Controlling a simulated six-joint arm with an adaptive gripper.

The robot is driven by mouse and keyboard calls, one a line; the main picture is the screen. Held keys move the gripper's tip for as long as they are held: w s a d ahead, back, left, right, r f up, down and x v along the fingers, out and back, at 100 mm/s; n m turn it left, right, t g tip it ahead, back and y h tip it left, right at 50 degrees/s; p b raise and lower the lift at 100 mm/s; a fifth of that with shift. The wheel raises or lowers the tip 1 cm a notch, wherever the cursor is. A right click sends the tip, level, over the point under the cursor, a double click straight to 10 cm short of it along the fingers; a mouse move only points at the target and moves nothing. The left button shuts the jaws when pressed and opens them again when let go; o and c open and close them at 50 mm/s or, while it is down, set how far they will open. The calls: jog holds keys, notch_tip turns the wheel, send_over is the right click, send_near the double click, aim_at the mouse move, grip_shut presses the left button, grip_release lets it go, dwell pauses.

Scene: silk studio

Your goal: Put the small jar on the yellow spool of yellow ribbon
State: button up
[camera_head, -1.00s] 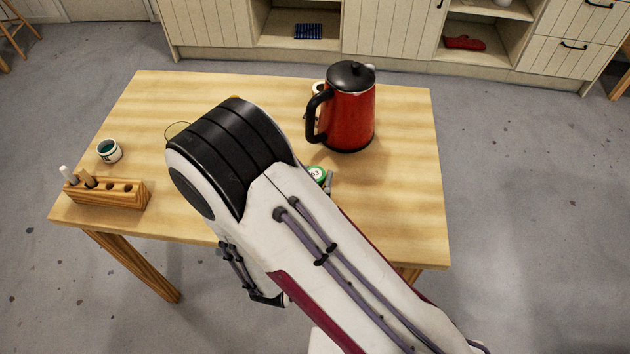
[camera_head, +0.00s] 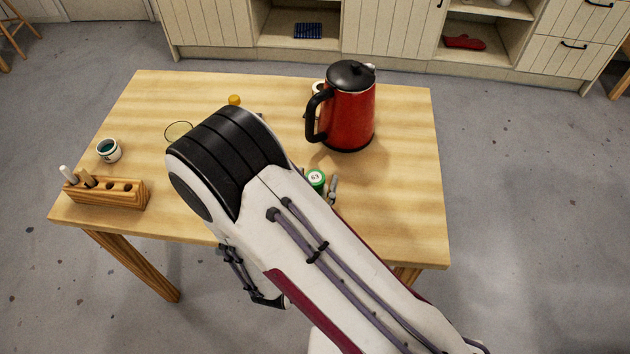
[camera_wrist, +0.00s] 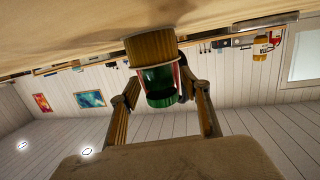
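In the wrist view, which is upside down, a small dark green jar (camera_wrist: 160,82) is end to end with a yellow-brown cylinder (camera_wrist: 150,48), which looks like the spool and is at the tabletop. The jar looks slightly off to one side of it; whether they touch is unclear. My gripper (camera_wrist: 158,90) has one finger on each side of the jar. I cannot tell whether the fingers press on it. In the head view my arm hides the gripper, the jar and this cylinder.
A red kettle (camera_head: 352,115) stands at the table's back right. A green item marked 63 (camera_head: 316,179) is beside my arm. A thin ring (camera_head: 178,132), a yellow object (camera_head: 234,100), a teal-filled cup (camera_head: 109,151) and a wooden holder (camera_head: 115,194) are also on the table (camera_head: 400,215).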

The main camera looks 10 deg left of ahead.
jog(key=shift+r, duration=0.15)
jog(key=shift+v, duration=6)
jog(key=shift+w, duration=0.1)
